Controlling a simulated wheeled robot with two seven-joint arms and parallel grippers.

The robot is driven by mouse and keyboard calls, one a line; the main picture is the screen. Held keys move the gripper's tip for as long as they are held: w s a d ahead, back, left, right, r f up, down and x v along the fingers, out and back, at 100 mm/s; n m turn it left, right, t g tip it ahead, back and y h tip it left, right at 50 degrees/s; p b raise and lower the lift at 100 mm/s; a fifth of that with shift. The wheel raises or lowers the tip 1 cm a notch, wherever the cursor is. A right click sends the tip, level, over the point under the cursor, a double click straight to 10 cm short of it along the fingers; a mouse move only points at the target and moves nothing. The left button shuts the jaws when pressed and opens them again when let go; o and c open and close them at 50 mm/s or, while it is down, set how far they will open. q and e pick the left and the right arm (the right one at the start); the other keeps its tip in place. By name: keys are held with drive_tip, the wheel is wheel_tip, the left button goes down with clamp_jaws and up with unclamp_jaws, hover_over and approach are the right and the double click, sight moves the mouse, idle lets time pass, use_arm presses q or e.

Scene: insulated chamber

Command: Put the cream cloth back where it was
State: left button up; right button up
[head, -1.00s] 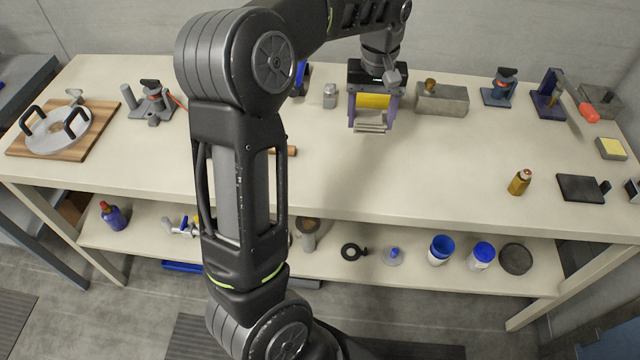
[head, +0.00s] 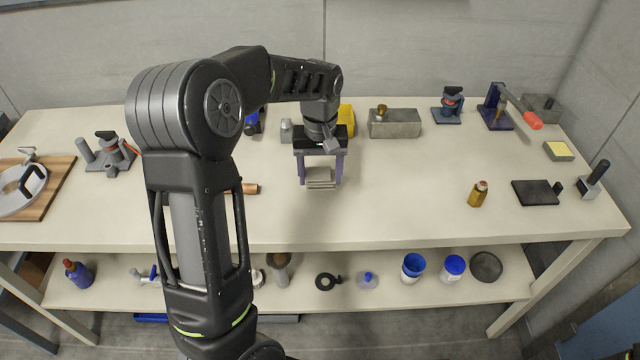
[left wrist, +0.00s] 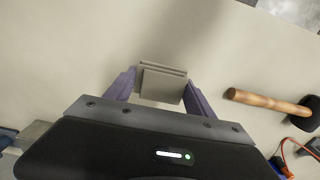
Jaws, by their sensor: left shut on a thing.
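The cream cloth (left wrist: 161,84) is a small folded, layered pad between the two purple fingers of my left gripper (left wrist: 160,92) in the left wrist view. My left gripper (head: 320,180) is shut on it. In the head view the cloth (head: 320,178) shows low between the fingertips, over the middle of the tabletop (head: 400,205). I cannot tell whether it touches the tabletop. My right gripper is in neither view.
A wooden-handled mallet (left wrist: 270,103) lies beside the gripper. Behind the gripper stand a yellow object (head: 346,119) and a grey block (head: 395,123). An amber bottle (head: 478,194) stands to the right. The tabletop between gripper and bottle is clear.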

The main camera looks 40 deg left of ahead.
sight(320, 186)
use_arm(q)
drive_tip(key=shift+f, duration=1.9)
drive_tip(key=shift+f, duration=0.1)
drive_tip(key=o, duration=1.3)
wheel_tip(320, 186, up, 12)
drive_tip(key=shift+r, duration=0.1)
